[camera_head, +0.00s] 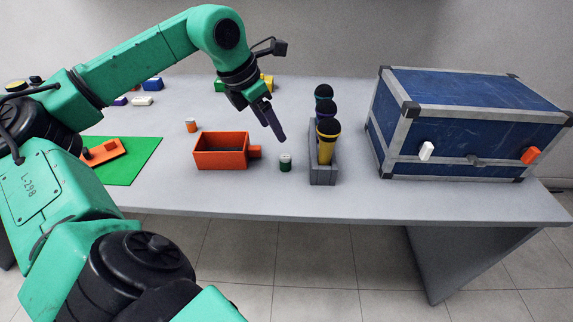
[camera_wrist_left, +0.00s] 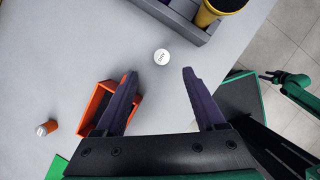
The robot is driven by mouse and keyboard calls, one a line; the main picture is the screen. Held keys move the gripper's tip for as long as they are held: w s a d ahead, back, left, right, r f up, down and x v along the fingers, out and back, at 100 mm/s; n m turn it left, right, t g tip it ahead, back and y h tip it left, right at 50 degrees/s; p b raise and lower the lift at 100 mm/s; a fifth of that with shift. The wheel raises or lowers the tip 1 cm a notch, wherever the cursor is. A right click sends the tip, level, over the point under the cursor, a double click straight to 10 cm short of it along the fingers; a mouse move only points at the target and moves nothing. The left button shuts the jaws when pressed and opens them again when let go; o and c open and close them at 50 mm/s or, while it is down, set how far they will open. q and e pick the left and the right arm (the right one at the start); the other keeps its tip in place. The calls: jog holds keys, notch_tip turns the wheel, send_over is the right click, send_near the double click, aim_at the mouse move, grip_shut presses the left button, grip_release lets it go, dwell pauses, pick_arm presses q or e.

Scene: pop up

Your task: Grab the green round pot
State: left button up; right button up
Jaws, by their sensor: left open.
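The green round pot (camera_head: 286,162) is a small dark green cylinder with a white top. It stands upright on the grey table between the orange box and the microphone stand. In the left wrist view its white lid (camera_wrist_left: 162,57) shows from above, ahead of the fingertips and roughly between their lines. My left gripper (camera_head: 272,122) is open and empty, above the table and behind the pot in the head view. Its two dark purple fingers (camera_wrist_left: 158,72) are spread apart and do not touch the pot.
An orange open box (camera_head: 221,136) stands just left of the pot. A grey stand (camera_head: 322,174) with several microphones is close on its right. A blue case (camera_head: 455,115) fills the table's right side. The front edge is near.

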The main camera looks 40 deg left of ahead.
aim_at(285, 157)
pick_arm(q)
jog(key=x, duration=1.2)
jog(key=shift+s+f, duration=0.25)
jog(key=shift+r, duration=0.1)
grip_shut()
